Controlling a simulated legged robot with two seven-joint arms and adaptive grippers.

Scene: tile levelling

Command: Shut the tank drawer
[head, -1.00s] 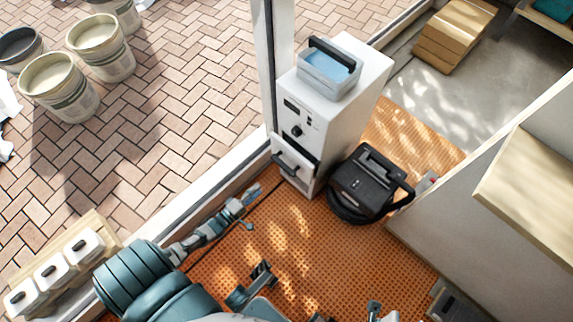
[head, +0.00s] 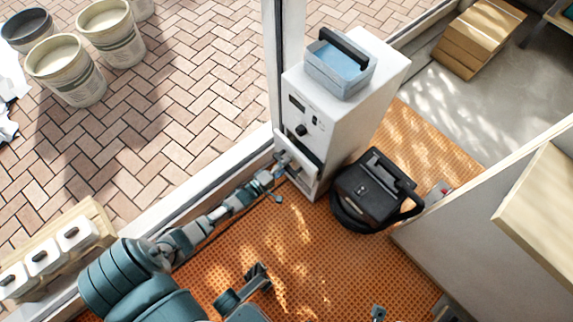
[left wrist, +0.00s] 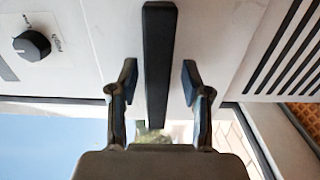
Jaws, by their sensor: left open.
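The tank drawer (head: 304,160) is the white lower front section of a tall white machine (head: 350,120). It appears to stand out slightly from the machine's front; how far is hard to tell. Its dark bar handle (left wrist: 160,65) shows in the left wrist view. My left gripper (head: 281,166) is at the drawer front in the head view. In the left wrist view my left gripper (left wrist: 159,84) is open, with one finger on each side of the handle and visible gaps to it.
A blue-grey container (head: 340,66) sits on top of the machine. A black case (head: 372,190) stands on the orange mat to its right. A white post (head: 285,70) and a low sill (head: 190,193) run close by the machine's left side. The mat (head: 310,245) in front is mostly clear.

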